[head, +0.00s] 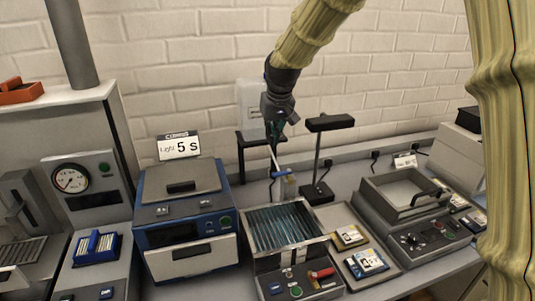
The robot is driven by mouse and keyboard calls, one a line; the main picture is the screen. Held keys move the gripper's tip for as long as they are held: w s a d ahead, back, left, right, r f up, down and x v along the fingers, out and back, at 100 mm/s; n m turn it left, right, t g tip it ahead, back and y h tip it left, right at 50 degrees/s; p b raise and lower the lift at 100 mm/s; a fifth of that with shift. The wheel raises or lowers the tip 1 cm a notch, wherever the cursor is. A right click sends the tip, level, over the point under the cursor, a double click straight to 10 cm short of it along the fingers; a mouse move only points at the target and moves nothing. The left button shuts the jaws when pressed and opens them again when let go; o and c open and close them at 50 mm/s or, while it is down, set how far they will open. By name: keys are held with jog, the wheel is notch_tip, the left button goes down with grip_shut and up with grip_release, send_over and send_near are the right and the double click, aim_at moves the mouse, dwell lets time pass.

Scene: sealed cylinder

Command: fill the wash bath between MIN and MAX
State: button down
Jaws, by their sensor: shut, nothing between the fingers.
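A metal bath (258,262) with a ribbed, bluish interior stands at the middle of the bench, and I take it to be the wash bath. I cannot make out MIN or MAX marks, or a water level in it. A tap-like fitting (280,188) with a blue part rises at its back edge. A red handle (321,275) and small buttons are on its front panel. My gripper (275,140) hangs above and behind the bath, just over the blue part. It is shut and holds nothing; I cannot tell whether it touches the fitting.
A blue curing unit (180,215) with a "Light 5 S" sign stands left of the bath. A black stand (318,190) rises behind it to the right. Labelled packets (366,262) lie on a tray at right, beside an open grey box-shaped device (402,190). A white brick wall is behind.

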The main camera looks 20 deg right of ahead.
aim_at(282, 173)
notch_tip(282, 173, down, 9)
jog(key=s+p, duration=0.1)
jog(key=p, duration=0.4)
dwell(0.9)
jog(key=shift+s, duration=0.1)
jog(key=shift+a, duration=0.15)
